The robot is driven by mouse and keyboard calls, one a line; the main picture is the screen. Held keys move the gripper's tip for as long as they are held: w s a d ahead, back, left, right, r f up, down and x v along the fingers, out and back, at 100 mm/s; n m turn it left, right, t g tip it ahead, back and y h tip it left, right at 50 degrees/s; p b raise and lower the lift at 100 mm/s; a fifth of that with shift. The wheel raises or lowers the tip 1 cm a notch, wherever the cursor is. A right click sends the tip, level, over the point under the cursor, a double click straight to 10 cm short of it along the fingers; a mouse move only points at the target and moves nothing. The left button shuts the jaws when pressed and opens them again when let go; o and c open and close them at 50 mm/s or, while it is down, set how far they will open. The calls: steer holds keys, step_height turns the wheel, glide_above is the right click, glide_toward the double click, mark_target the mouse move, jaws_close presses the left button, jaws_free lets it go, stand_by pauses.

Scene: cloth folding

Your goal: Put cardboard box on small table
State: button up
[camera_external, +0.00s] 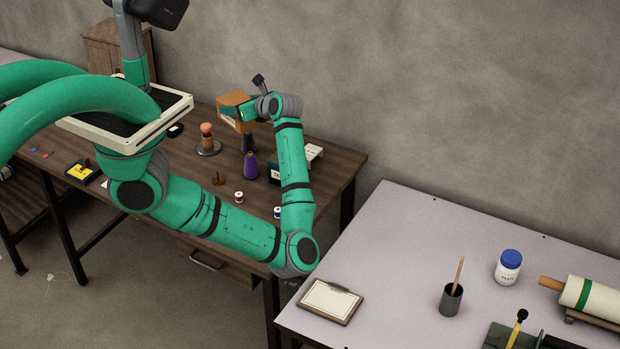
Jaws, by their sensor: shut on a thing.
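The cardboard box (234,105), orange-brown with a pale label on its side, is at the end of my arm, above the back part of the dark wooden table (335,172). My gripper (254,108) is at the box's right side and is shut on it; its fingertips are small and partly hidden. The box looks raised above the tabletop. I cannot tell which surface is the small table: the wooden table, a grey-topped table (400,240) at the right and a low wooden surface (28,202) at the left edge are in view.
The wooden table holds a purple cone (250,166), thread spools (239,197), a stand with an orange top (207,140) and a wooden cabinet (118,50).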

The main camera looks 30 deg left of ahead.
steer(key=d+f+m+t+h, duration=0.2)
steer(key=d+m+t+h, duration=0.4)
steer(key=d, duration=2.2)
steer(key=s+d+f+m+t+h, duration=0.1)
steer(key=s+d+f+m+h, duration=0.2)
steer(key=s+d, duration=0.35)
steer(key=s+d+f+m+t+h, duration=0.1)
steer(key=s+d+f+m, duration=0.1)
steer(key=s+d+f, duration=0.45)
steer(key=s+d+f+m+t+h, duration=0.1)
steer(key=s+d+f+m+h, duration=0.2)
steer(key=d, duration=0.6)
steer(key=w+d+f, duration=0.2)
steer(key=w+f, duration=0.1)
steer(key=w+d+f, duration=0.6)
steer(key=shift+w+f, duration=0.35)
steer(key=shift+f, duration=1.7)
steer(key=shift+w+f, duration=0.1)
steer(key=shift+f, duration=0.1)
